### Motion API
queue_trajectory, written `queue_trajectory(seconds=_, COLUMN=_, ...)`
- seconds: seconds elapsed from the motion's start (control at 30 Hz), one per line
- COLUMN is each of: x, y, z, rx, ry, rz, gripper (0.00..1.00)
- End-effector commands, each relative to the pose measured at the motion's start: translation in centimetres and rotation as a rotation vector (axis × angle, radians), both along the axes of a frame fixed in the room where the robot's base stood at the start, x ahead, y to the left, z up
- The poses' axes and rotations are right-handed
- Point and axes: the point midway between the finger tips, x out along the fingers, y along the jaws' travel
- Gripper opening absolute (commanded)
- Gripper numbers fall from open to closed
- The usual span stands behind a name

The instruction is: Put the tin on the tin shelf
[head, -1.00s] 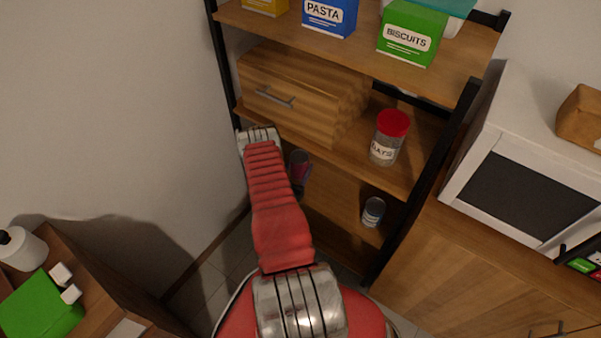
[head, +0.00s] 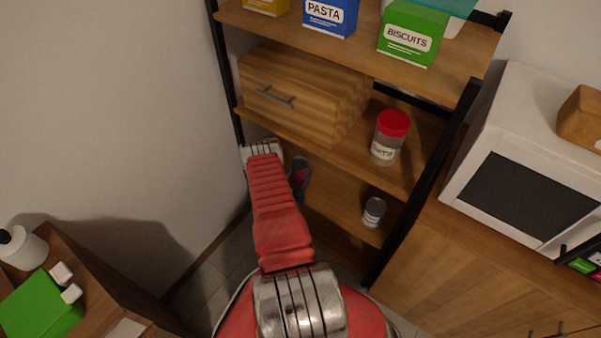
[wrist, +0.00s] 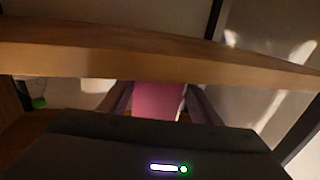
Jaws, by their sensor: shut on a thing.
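My gripper (wrist: 160,104) is shut on a pink tin (wrist: 158,98), which shows between its two fingers in the wrist view. In the head view the gripper is a small dark shape mostly behind my red arm, with a bit of the pink tin (head: 301,178) visible. It is over the left part of the lower shelf (head: 335,208), below the middle board. A grey tin with a pale label (head: 374,212) stands upright on the right of that lower shelf. I cannot tell whether the held tin touches the shelf.
The middle board (head: 398,177) carries a wooden drawer box (head: 300,95) and a red-lidded jar (head: 388,138). Its edge also crosses the wrist view (wrist: 160,62), close above the gripper. Black posts frame the rack. The lower shelf looks clear between gripper and grey tin.

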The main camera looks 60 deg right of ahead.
Motion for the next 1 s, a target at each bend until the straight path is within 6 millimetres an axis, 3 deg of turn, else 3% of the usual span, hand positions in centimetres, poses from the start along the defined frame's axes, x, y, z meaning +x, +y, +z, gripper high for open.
queue_trajectory(seconds=0.13, x=0.0, y=-0.1, z=-0.1, rx=-0.002, ry=-0.001, rz=0.0, gripper=0.16)
queue_trajectory(seconds=0.17, x=0.0, y=0.0, z=-0.2, rx=-0.001, ry=0.0, rz=0.0, gripper=0.6)
queue_trajectory(seconds=0.4, x=0.0, y=0.0, z=-0.2, rx=0.0, ry=0.0, rz=0.0, gripper=0.77)
queue_trajectory(seconds=0.77, x=0.0, y=0.0, z=0.1, rx=0.0, ry=0.0, rz=0.0, gripper=0.77)
queue_trajectory(seconds=1.0, x=0.0, y=2.9, z=0.0, rx=0.002, ry=0.002, rz=0.002, gripper=0.77)
